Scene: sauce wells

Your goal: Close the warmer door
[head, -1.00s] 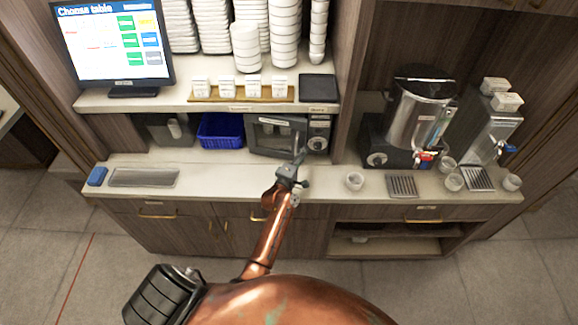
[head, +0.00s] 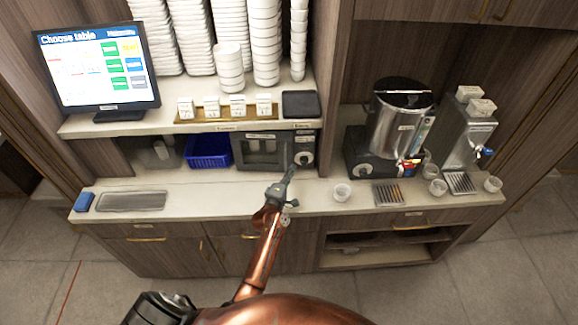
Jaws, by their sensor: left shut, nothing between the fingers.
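The warmer (head: 262,150) is a small grey box with a dark-windowed front and a control panel with a round knob at its right. It stands in the bay under the shelf. Its door looks flush with the front, though a narrow gap would be hard to see. My left gripper (head: 290,172) is shut and empty. It is in front of the warmer's lower right part, with its tips pointing up towards the panel, and appears apart from the door. My right gripper is not in view.
A blue basket (head: 208,150) stands left of the warmer. A steel urn (head: 398,125) and a dispenser (head: 468,135) stand further right. The counter left of my gripper is mostly clear.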

